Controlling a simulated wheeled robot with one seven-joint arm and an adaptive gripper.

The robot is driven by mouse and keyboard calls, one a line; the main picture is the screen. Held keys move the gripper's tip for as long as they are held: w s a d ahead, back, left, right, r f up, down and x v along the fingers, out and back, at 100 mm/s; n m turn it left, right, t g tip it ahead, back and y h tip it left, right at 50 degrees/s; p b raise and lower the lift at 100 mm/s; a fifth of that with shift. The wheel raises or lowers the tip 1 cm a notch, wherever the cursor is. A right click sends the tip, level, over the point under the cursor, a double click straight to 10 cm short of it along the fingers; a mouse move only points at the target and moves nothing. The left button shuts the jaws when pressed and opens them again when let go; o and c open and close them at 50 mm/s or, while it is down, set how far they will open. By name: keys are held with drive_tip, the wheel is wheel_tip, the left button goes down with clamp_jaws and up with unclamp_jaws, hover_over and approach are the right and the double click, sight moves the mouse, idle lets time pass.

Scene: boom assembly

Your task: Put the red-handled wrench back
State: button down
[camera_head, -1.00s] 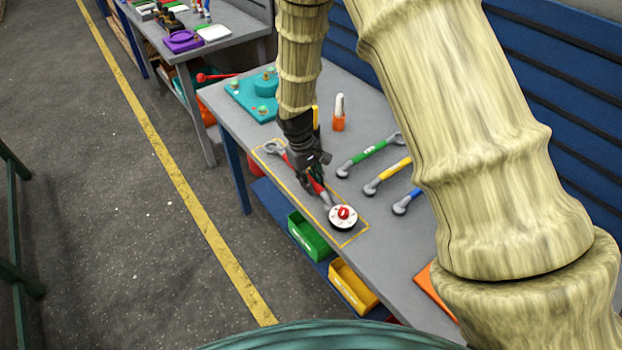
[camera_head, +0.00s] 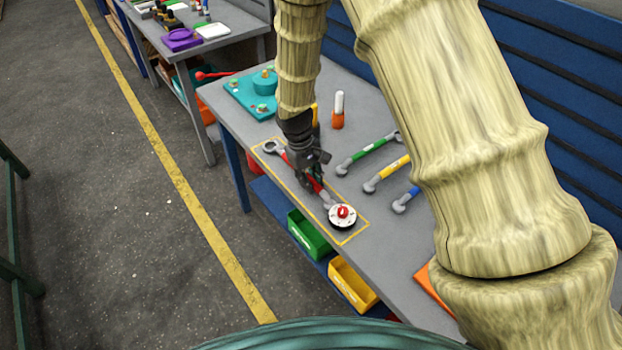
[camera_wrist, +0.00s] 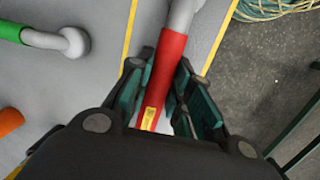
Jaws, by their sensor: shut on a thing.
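The red-handled wrench (camera_head: 317,187) lies along the yellow-outlined strip near the front edge of the grey bench. One grey end (camera_head: 270,147) points to the far left, and the other reaches a round white piece with a red top (camera_head: 342,214). My gripper (camera_head: 312,180) is at the middle of the handle. In the wrist view, the red handle (camera_wrist: 166,75) runs between the two fingers of my gripper (camera_wrist: 165,95), which is shut on it. Whether the wrench touches the bench under the gripper cannot be told.
Green (camera_head: 368,155), yellow (camera_head: 388,174) and blue-handled (camera_head: 404,202) wrenches lie behind. An orange-and-white bottle (camera_head: 338,110) and a teal fixture (camera_head: 252,92) stand farther back. Green (camera_head: 309,236) and yellow (camera_head: 352,285) bins sit below the front edge.

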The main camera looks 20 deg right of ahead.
drive_tip(key=shift+f, duration=0.15)
drive_tip(key=c, duration=1.2)
unclamp_jaws()
drive_tip(key=shift+f, duration=0.1)
